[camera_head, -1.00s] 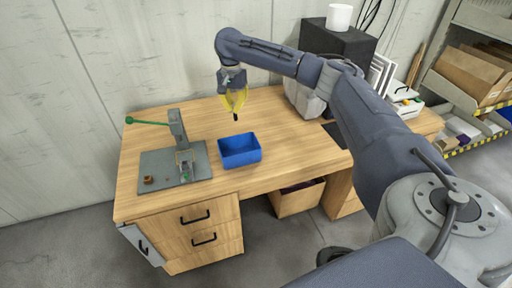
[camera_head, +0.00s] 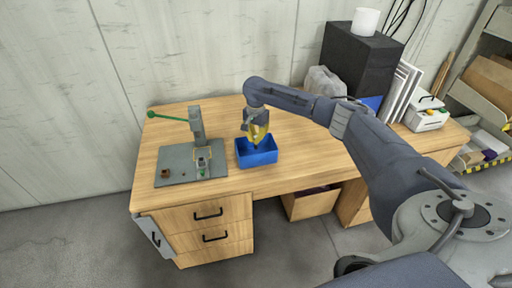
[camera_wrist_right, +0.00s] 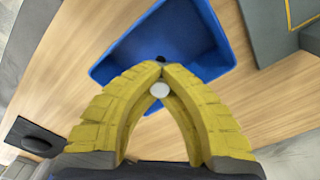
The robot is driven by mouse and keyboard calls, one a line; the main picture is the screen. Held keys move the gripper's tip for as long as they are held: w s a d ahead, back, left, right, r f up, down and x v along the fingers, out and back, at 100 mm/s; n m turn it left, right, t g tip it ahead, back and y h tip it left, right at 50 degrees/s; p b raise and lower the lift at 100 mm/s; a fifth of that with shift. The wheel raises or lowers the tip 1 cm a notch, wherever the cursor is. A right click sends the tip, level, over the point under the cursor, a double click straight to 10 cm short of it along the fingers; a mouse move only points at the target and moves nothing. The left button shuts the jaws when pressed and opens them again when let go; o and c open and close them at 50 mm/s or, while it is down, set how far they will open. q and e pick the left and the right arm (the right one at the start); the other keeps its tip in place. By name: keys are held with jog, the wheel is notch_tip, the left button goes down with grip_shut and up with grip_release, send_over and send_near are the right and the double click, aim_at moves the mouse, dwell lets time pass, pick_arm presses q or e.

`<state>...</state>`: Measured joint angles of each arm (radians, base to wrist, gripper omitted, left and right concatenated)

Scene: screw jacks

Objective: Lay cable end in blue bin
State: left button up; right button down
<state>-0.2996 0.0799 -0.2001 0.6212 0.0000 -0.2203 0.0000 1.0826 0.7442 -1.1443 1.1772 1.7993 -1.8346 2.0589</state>
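The blue bin (camera_head: 258,159) stands on the wooden desk, and its top is open. My right gripper (camera_head: 257,142), with yellow fingers, points down at the bin's opening in the head view. In the right wrist view its fingers (camera_wrist_right: 160,68) meet at the tips over the blue bin (camera_wrist_right: 118,55). A small dark cable end (camera_wrist_right: 160,59) shows at the fingertips, and a pale round part shows between the fingers behind it. The fingers hide most of the piece. I cannot tell if it touches the bin floor. My left gripper is not in view.
A grey base plate (camera_head: 176,171) with a press-like stand (camera_head: 197,127) and green lever (camera_head: 168,117) is left of the bin. A black box (camera_head: 357,62) and white binders (camera_head: 402,91) stand at the back right. The desk right of the bin is clear.

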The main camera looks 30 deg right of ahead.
aim_at(256, 148)
jog(key=shift+f, duration=2.3)
jog(key=shift+f, duration=0.2)
jog(key=c, duration=1.6)
grip_release()
jog(key=shift+r, duration=0.1)
notch_tip(256, 148, up, 12)
jog(key=shift+w+r, duration=0.1)
